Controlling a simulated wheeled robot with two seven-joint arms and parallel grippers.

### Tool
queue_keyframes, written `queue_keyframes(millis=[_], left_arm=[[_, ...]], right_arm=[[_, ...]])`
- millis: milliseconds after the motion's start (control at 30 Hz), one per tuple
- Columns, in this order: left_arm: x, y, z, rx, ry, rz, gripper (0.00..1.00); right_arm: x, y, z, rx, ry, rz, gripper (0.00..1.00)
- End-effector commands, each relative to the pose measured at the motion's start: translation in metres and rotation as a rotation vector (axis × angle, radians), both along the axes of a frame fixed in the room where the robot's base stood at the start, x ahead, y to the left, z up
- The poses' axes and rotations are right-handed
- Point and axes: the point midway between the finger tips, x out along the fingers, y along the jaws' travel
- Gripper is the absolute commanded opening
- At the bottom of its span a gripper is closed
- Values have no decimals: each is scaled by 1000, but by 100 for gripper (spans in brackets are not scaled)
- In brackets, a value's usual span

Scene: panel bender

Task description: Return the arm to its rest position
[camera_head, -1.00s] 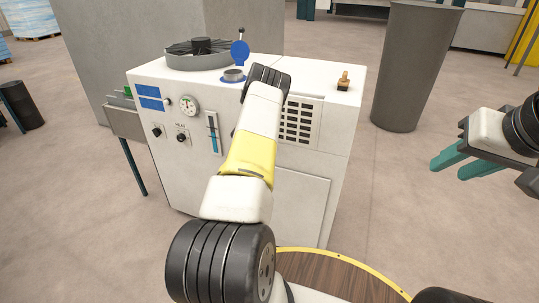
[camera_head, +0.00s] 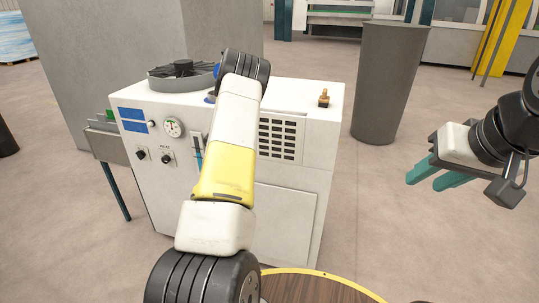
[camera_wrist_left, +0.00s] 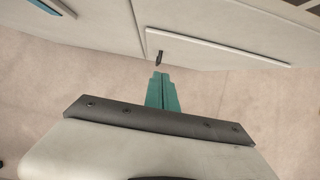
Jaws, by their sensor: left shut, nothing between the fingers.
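My left arm (camera_head: 224,170) rises from the bottom of the head view and crosses in front of a white machine (camera_head: 289,210). Its gripper is hidden in that view. In the left wrist view, my left gripper (camera_wrist_left: 161,76) is shut and empty, its teal fingers together. They appear over the floor, near a small dark handle on a pale panel, with no clear contact. My right gripper (camera_head: 424,183) is at the right of the head view, pointing left. Its teal fingers are apart, with nothing between them, in front of bare floor.
A round wooden top (camera_head: 308,288) with yellow edging is below. Floor is clear at the right.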

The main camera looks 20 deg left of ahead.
Motion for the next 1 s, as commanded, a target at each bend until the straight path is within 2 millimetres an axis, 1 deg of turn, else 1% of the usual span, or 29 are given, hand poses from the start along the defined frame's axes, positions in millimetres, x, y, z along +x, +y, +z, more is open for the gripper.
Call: queue_keyframes(millis=[67,133,167,233,267,367,400,467,500,533,600,667,700,767,800,867,900,967,1000], left_arm=[[0,0,2,-1,-2,2,0],[3,0,9,-5,-19,26,0],[6,-1,15,-10,-34,50,0],[16,-2,39,-35,-91,142,0],[22,-3,53,-53,-124,196,0],[36,-7,114,-140,-254,436,0],[39,-9,140,-189,-306,547,0],[38,-12,177,-268,-374,712,0],[34,-14,201,-325,-414,823,0],[30,-17,217,-370,-439,903,0],[17,-24,253,-480,-485,1085,0],[2,-31,280,-580,-511,1238,0],[-11,-37,296,-647,-521,1340,0],[-31,-48,318,-750,-522,1485,0],[-46,-56,330,-818,-514,1581,0],[-71,-70,345,-917,-490,1723,0],[-88,-81,354,-981,-467,1814,0],[-115,-99,365,-1075,-418,1948,0],[-134,-112,371,-1131,-377,2034,0]], right_arm=[[0,0,0,0,0,0,36],[0,0,0,0,0,0,36],[0,0,0,0,0,0,36],[0,0,0,0,0,0,36],[0,0,0,0,0,0,36],[0,0,0,0,0,0,36],[0,0,0,0,0,0,36],[0,0,0,0,0,0,36],[0,0,0,0,0,0,36],[0,0,0,0,0,0,36],[0,0,0,0,0,0,36],[0,0,0,0,0,0,36],[0,0,0,0,0,0,36],[0,0,0,0,0,0,36],[0,0,0,0,0,0,36],[0,0,0,0,0,0,36],[0,0,0,0,0,0,36],[0,0,0,0,0,0,36],[0,0,0,0,0,0,36]])
